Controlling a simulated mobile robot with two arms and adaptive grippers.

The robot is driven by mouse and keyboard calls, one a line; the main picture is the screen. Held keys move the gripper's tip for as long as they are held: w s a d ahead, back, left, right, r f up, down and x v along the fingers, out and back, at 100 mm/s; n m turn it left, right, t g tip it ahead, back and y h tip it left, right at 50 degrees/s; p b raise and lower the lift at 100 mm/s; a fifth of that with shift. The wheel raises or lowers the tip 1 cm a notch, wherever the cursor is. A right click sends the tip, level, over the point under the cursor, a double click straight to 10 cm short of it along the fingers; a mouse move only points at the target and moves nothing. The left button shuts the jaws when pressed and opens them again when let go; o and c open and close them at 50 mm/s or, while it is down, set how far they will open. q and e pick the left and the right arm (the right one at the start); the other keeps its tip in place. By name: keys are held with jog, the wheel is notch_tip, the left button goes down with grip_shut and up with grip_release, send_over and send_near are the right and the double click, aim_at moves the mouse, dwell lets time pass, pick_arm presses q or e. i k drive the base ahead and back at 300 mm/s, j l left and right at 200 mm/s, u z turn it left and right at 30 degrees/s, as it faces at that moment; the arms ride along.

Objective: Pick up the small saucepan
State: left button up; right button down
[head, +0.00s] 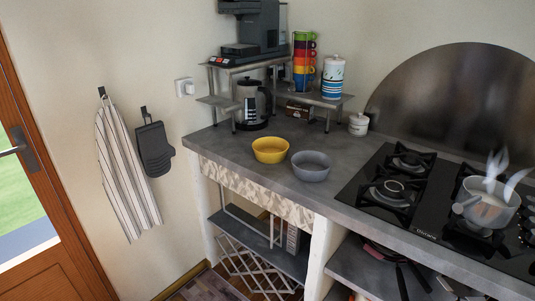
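A small grey saucepan (487,212) sits on the black gas hob (428,220) at the right of the head view. It appears to stand on a burner at the hob's right part. A short handle seems to point left from it. Pale, wispy white shapes, which look like steam, rise over its opening and partly hide its inside. Neither of my grippers shows in the head view.
A yellow bowl (270,150) and a grey bowl (310,166) stand on the counter (240,142) left of the hob. A kettle (252,105), stacked cups (304,62) and a coffee machine (258,28) are behind. Pans with dark handles (402,280) lie on the shelf below.

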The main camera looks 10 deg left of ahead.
aim_at(473, 202)
jog(key=z, duration=1.2)
